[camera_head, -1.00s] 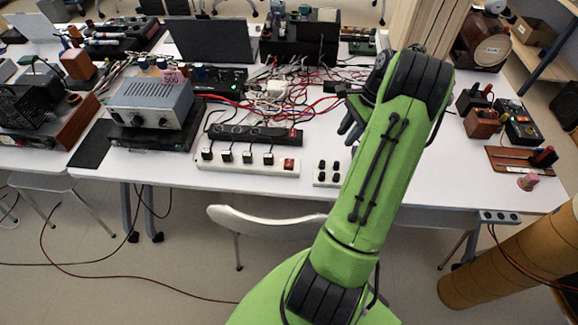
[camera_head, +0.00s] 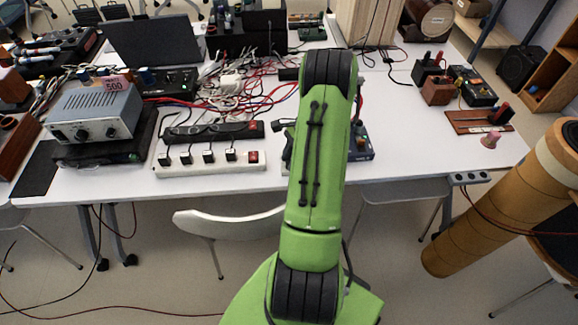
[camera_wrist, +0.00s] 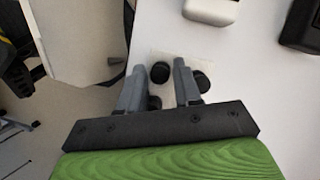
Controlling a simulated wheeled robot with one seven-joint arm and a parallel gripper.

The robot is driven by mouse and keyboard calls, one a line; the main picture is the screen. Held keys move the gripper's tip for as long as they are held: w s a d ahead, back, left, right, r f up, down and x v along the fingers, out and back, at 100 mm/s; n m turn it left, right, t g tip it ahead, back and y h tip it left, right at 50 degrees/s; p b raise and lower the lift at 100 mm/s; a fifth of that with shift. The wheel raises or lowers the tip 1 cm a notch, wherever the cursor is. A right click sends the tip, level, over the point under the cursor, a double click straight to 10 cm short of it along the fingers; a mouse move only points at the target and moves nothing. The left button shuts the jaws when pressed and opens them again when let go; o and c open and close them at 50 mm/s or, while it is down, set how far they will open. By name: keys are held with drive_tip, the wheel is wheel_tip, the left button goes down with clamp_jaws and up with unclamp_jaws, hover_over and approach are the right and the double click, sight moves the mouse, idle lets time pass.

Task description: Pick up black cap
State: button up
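Several round black caps sit on a small pale plate at the table's front edge in the wrist view. One black cap (camera_wrist: 160,72) shows between my gripper's fingertips. Another black cap (camera_wrist: 203,81) is just right of the right finger, and a third (camera_wrist: 154,102) is partly hidden near the left finger. My gripper (camera_wrist: 159,66) is open, its two grey fingers apart; I cannot tell whether they touch the cap. In the head view, my green arm hides the caps and most of the gripper.
A white power strip (camera_head: 190,170) and a black strip (camera_head: 240,130) lie left of my arm. A grey power supply (camera_head: 95,113) stands farther left. A white chair (camera_head: 225,225) is in front of the table edge. Clear white tabletop (camera_head: 410,150) lies to the right.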

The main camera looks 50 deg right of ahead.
clamp_jaws()
wheel_tip(320, 180, up, 10)
drive_tip(key=p, duration=0.3)
drive_tip(key=shift+r, duration=0.1)
idle(0.3)
wheel_tip(320, 180, up, 4)
drive_tip(key=p, duration=0.5)
